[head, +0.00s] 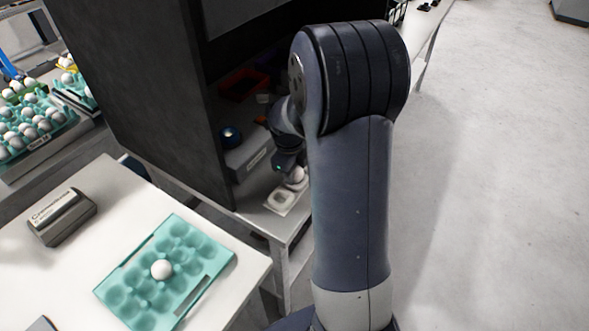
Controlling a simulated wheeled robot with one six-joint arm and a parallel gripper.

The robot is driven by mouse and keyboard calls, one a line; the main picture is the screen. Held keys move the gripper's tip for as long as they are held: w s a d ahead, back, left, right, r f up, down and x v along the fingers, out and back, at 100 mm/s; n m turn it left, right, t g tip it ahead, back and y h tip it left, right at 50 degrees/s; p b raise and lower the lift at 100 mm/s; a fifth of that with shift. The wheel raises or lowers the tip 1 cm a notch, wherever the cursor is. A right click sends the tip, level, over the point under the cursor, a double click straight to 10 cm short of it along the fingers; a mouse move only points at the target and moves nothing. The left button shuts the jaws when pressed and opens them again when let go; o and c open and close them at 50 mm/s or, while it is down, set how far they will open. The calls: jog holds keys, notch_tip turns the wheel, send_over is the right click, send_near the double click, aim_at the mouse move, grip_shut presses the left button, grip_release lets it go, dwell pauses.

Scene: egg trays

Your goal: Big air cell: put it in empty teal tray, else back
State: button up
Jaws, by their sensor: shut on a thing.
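A teal tray (222,256) lies on the white table at the lower left. One white egg (161,269) sits in it and its other cups look empty. My gripper (291,172) is inside the dark booth, small and partly hidden behind my own arm. It is shut on a white egg (297,175), held just above a small pale plate with a round ring (280,199). The inside of the held egg, including any air cell, cannot be seen.
The dark booth (150,90) has a tall side wall left of my gripper. A dark labelled device (62,216) stands on the table. Egg-filled teal trays (62,124) are at far left.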

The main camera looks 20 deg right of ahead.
jog(key=o, duration=0.7)
jog(key=r, duration=0.3)
jog(key=a+r, duration=0.1)
jog(key=r, duration=0.3)
jog(key=s+r, duration=0.1)
jog(key=r, duration=0.2)
jog(key=shift+a+r, duration=0.3)
jog(key=shift+a, duration=0.05)
jog(key=f, duration=0.3)
jog(key=d+f, duration=0.1)
jog(key=f, duration=0.3)
jog(key=w+f, duration=0.1)
jog(key=f, duration=0.2)
jog(key=shift+d+f, duration=0.35)
jog(key=shift+f, duration=0.05)
jog(key=shift+r+p, duration=0.3)
jog(key=shift+r, duration=0.05)
